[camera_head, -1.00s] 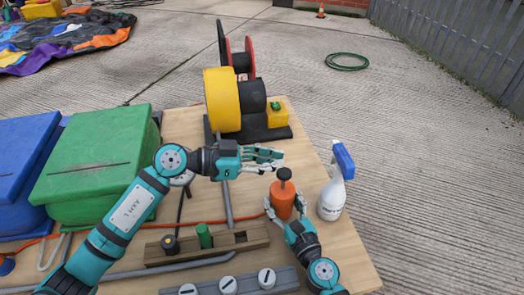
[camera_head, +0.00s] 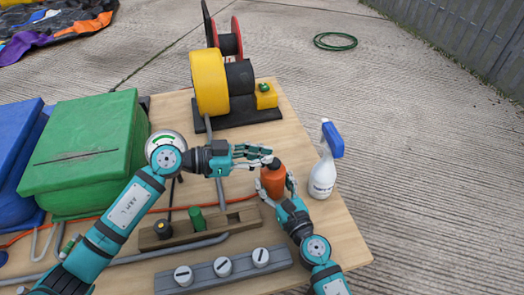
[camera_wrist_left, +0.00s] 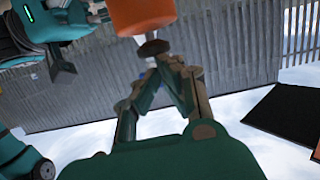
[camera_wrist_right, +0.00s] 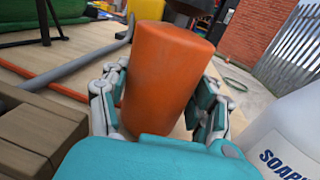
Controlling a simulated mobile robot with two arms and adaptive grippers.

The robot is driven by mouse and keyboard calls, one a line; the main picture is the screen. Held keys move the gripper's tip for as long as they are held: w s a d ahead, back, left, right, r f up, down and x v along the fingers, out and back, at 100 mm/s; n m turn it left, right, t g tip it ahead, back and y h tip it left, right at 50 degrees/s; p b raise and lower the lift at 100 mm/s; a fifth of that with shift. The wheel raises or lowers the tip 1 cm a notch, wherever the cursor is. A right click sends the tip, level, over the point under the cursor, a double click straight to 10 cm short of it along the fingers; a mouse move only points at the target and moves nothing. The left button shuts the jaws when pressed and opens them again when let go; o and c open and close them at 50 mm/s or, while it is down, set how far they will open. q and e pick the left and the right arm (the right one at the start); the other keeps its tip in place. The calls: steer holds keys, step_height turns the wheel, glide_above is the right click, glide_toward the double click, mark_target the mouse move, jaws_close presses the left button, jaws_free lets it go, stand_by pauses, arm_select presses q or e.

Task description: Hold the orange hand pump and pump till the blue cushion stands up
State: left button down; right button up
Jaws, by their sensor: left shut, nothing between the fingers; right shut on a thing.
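The orange hand pump (camera_head: 273,183) stands upright on the wooden table. My right gripper (camera_head: 275,187) is shut around its body; the orange cylinder (camera_wrist_right: 165,85) fills the space between its fingers in the right wrist view. My left gripper (camera_head: 268,154) is shut and empty, its fingertips at the pump's dark top knob (camera_head: 275,164). In the left wrist view the knob (camera_wrist_left: 153,48) is right at the closed fingertips; I cannot tell whether they touch. Little of the plunger shaft shows. I cannot make out a blue cushion.
A spray bottle (camera_head: 324,165) stands close right of the pump. A yellow blower (camera_head: 210,83) is behind, a green bin (camera_head: 85,155) at left. A gauge (camera_head: 165,140), a wooden block (camera_head: 160,239) and a grey bar with knobs (camera_head: 205,276) are nearby.

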arm_select(q)
steer(key=shift+f, duration=0.15)
steer(key=s+a+r, duration=0.3)
steer(key=a+r, duration=0.3)
steer(key=a, duration=0.3)
steer(key=shift+a+r, duration=0.15)
steer(key=shift+a, duration=0.15)
stand_by(1.1)
steer(key=shift+m, duration=0.3)
steer(key=r, duration=0.1)
steer(key=s+d+r, duration=0.1)
steer(key=r, duration=0.2)
steer(key=shift+s+d+r, duration=0.1)
steer(key=shift+s+d, duration=0.15)
steer(key=shift+s, duration=0.1)
